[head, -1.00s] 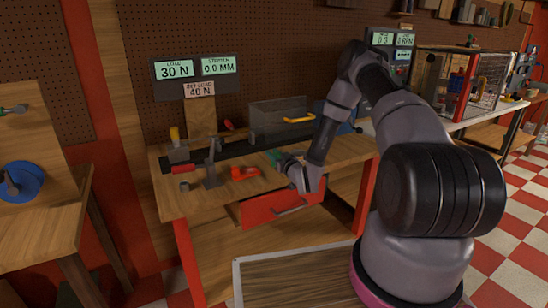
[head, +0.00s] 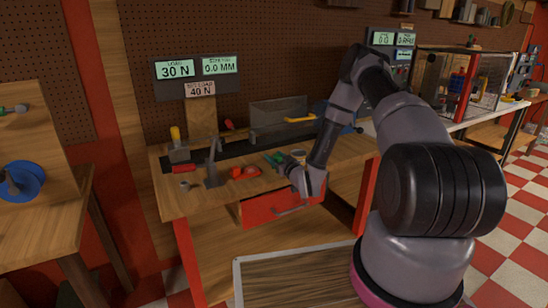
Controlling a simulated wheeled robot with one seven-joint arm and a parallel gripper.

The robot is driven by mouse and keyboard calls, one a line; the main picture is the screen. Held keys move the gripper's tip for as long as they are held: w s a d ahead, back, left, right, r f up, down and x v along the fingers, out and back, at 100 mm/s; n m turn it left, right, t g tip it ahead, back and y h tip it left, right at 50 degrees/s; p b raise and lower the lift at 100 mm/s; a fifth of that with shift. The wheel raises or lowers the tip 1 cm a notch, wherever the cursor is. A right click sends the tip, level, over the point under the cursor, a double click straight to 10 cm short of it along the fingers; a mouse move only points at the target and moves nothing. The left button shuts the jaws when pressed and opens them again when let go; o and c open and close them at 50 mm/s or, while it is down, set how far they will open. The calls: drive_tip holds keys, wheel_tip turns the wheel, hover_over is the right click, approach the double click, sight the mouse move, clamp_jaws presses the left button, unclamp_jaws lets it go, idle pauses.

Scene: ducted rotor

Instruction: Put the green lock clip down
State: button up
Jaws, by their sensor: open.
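The green lock clip (head: 273,159) is a small green shape on the wooden workbench (head: 345,152), just left of my gripper. It is too small to tell exactly how it lies. My gripper (head: 293,160) is low over the bench's front part, above the red drawer, with its jaws open. It looks empty, and a narrow gap seems to separate it from the clip. The wrist hides part of the bench edge behind it.
A red-orange part (head: 240,172) and a grey upright bracket (head: 212,170) stand left of the clip. A dark rail (head: 240,143) runs along the bench behind. The red drawer (head: 272,208) juts from the bench front. Display panels (head: 197,68) hang above.

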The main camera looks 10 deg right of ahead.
drive_tip(key=v, duration=1.1)
drive_tip(key=w+d+r+g+h, duration=0.2)
drive_tip(key=w+d+r+g, duration=0.25)
drive_tip(key=r, duration=0.55)
drive_tip(key=s+d+r+m+g+h, duration=0.1)
drive_tip(key=s+r+h, duration=0.1)
drive_tip(key=r, duration=0.5)
drive_tip(key=s+d+r+m+g+h, duration=0.1)
drive_tip(key=s+d+r+m, duration=0.15)
drive_tip(key=r, duration=0.55)
drive_tip(key=s+a+r+m+g, duration=0.1)
drive_tip(key=s+r, duration=0.4)
drive_tip(key=s, duration=0.4)
drive_tip(key=s+a+r+m+g+y, duration=0.1)
drive_tip(key=s+r, duration=0.3)
drive_tip(key=s, duration=0.6)
drive_tip(key=s+a+r+m+g, duration=0.1)
drive_tip(key=s+a+r+m, duration=0.1)
drive_tip(key=s+r, duration=0.3)
drive_tip(key=s+a, duration=0.1)
drive_tip(key=s, duration=0.3)
drive_tip(key=shift+s+a+r+g+y, duration=0.2)
drive_tip(key=shift+s+r+g+y, duration=0.1)
drive_tip(key=shift+s+g, duration=0.05)
